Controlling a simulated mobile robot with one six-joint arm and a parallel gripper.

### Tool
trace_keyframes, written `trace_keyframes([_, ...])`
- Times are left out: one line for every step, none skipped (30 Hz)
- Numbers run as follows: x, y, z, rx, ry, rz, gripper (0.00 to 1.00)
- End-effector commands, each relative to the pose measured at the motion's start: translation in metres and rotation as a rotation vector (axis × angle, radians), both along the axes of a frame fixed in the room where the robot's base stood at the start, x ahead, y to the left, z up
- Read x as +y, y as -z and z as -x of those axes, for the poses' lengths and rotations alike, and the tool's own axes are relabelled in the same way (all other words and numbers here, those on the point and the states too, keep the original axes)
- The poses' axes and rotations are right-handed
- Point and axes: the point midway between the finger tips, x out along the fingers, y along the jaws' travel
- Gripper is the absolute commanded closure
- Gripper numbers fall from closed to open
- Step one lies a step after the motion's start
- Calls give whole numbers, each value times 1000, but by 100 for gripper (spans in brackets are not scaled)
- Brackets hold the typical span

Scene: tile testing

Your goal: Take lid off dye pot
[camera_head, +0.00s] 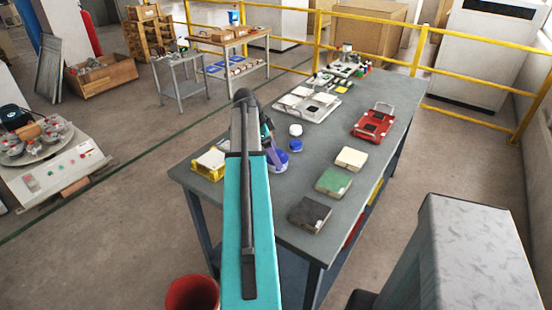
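A blue, pot-like thing (279,161) stands on the grey worktable (265,212), just right of my arm and partly hidden by it. I take it to be the dye pot; whether a lid sits on it cannot be made out. A small round white thing (295,130) and a small round blue thing (296,145) lie to its right, close together. My teal arm reaches over the table, and its dark end (267,133) is beside or above the blue pot. My fingers are mostly hidden behind the arm, so their opening and any contact do not show.
Black (310,214), green (333,181) and cream (351,158) blocks line the table's right side. A red device (373,122) and a white tray (307,103) stand farther back. A yellow-and-white block (208,164) is left of my arm. Yellow rails (470,55) run behind.

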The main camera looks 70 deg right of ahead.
Motion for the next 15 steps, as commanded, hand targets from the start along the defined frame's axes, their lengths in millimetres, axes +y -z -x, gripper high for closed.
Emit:
trace_keyframes([0, 0, 0, 0, 0, 0, 8])
trace_keyframes([0, 0, 0, 0, 0, 0, 8])
trace_keyframes([0, 0, 0, 0, 0, 0, 8])
trace_keyframes([0, 0, 0, 0, 0, 0, 8])
trace_keyframes([0, 0, 0, 0, 0, 0, 8])
trace_keyframes([0, 0, 0, 0, 0, 0, 8])
trace_keyframes([0, 0, 0, 0, 0, 0, 8])
trace_keyframes([0, 0, 0, 0, 0, 0, 13])
trace_keyframes([0, 0, 0, 0, 0, 0, 20])
trace_keyframes([0, 0, 0, 0, 0, 0, 25])
trace_keyframes([0, 0, 0, 0, 1, 0, 30])
trace_keyframes([0, 0, 0, 0, 1, 0, 37])
trace_keyframes([0, 0, 0, 0, 1, 0, 42])
trace_keyframes([0, 0, 0, 0, 1, 0, 47])
trace_keyframes([0, 0, 0, 0, 1, 0, 51])
